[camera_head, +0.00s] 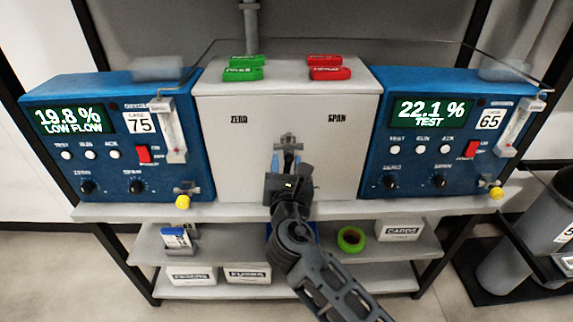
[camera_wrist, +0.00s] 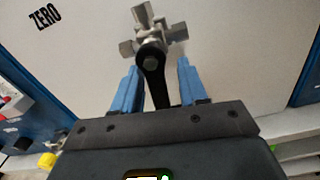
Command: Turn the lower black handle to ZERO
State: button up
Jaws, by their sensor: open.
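The black handle (camera_wrist: 153,72) is a lever on a metal cross-shaped valve fitting (camera_wrist: 154,28) on the front of the light grey centre cabinet (camera_head: 230,150). It points down in the wrist view, its lower end hidden behind my gripper body. My gripper (camera_wrist: 159,64) is open, with one blue finger on each side of the handle and a visible gap on both sides. In the head view my gripper (camera_head: 287,162) is just below the valve fitting (camera_head: 289,142). The ZERO label (camera_head: 239,119) is at the cabinet's upper left and the SPAN label (camera_head: 337,118) at its upper right.
Blue analysers stand left (camera_head: 110,180) and right (camera_head: 420,165) of the cabinet, each with knobs and a yellow-capped outlet. Green tags (camera_head: 243,73) and red tags (camera_head: 328,73) lie on the cabinet top. The shelf below holds boxes and a green tape roll (camera_head: 351,239).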

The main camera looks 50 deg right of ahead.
aim_at(287, 172)
jog(key=b+v, duration=0.1)
jog(key=v, duration=0.6)
jog(key=shift+s+a, duration=0.2)
jog(key=shift+a, duration=0.1)
